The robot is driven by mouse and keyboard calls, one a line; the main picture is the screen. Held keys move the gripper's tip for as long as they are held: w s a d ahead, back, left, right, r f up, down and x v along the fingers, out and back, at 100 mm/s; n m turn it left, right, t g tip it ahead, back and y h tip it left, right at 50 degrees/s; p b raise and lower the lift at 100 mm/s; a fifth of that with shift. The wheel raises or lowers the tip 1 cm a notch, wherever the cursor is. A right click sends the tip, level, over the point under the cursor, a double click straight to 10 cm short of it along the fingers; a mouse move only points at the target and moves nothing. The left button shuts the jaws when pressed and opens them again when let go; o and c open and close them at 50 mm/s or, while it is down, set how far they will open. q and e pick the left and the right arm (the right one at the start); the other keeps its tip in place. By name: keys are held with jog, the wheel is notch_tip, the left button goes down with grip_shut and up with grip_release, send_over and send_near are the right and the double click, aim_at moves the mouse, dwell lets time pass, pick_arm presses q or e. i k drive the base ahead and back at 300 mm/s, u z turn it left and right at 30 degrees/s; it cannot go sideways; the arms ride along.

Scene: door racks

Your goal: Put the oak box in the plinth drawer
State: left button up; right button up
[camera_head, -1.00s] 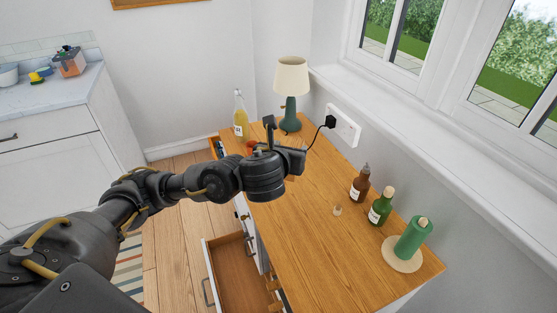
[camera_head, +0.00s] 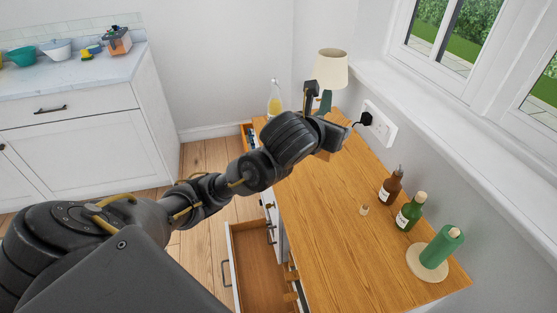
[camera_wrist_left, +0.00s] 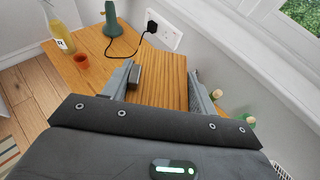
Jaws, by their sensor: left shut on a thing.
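My left gripper (camera_head: 328,140) is above the wooden top of the cabinet, in front of the lamp. It is shut on the oak box, a wood-coloured block (camera_wrist_left: 165,78) between its fingers in the left wrist view. In the head view only a small brown part of the box (camera_head: 324,155) shows below the gripper. The box's colour blends with the cabinet top behind it. A low drawer with a white front, seemingly the plinth drawer (camera_head: 262,275), stands open and looks empty in its visible part. My right gripper is not in view.
The cabinet top (camera_head: 330,225) holds a lamp (camera_head: 331,70), a yellow bottle (camera_head: 274,103), a small cork-like piece (camera_head: 364,210), brown (camera_head: 391,186) and green (camera_head: 410,212) bottles and a green roll (camera_head: 440,247). Another drawer (camera_head: 247,135) is open at the far end.

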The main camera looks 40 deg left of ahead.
aim_at(261, 259)
jog(key=z, duration=1.85)
jog(key=k, duration=1.35)
jog(key=u, duration=1.05)
